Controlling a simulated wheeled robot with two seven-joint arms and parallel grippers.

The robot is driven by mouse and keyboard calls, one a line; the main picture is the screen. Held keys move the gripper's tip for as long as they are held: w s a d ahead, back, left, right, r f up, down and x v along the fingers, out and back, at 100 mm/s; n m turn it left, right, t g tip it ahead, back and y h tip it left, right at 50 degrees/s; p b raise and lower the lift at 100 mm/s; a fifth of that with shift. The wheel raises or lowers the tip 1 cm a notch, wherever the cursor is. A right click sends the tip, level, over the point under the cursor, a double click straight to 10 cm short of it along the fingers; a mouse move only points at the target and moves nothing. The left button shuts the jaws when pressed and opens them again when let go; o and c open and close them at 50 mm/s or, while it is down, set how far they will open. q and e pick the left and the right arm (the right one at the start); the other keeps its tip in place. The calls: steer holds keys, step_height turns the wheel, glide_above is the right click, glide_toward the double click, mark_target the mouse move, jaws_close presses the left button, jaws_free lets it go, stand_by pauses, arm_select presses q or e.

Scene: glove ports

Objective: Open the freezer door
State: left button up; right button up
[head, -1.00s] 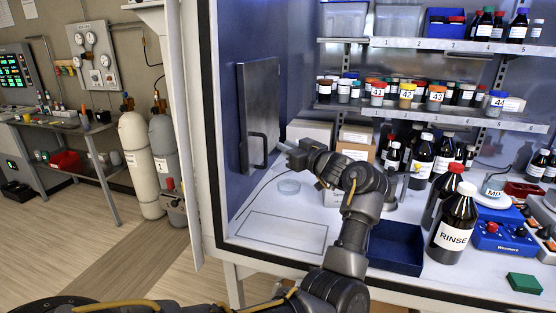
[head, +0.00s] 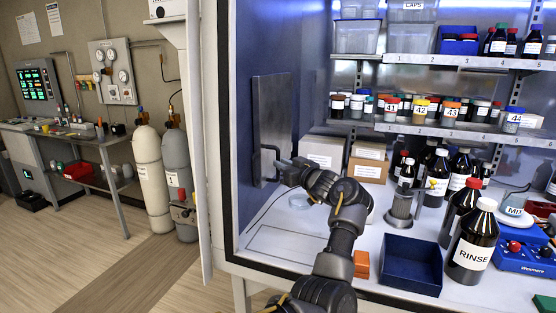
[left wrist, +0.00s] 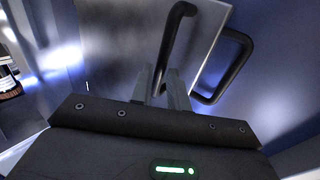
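The freezer door (head: 271,110) is a grey metal panel on the hood's left inner wall, with a black bar handle (head: 264,166). It looks closed. My left gripper (head: 276,163) is at the handle. In the left wrist view the black handle (left wrist: 174,42) runs down between the two fingers of my left gripper (left wrist: 162,85). The fingers stand close together with the bar filling the narrow gap, so they look shut on it. A second black loop (left wrist: 238,66) shows to the right, perhaps a reflection. My right gripper is out of view.
A blue tray (head: 411,287), an orange block (head: 361,264) and a RINSE bottle (head: 474,245) stand further right. The hood floor below the door is bare.

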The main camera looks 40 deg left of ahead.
mark_target(278, 177)
arm_select(q)
steer(key=shift+x, duration=1.5)
jaws_close()
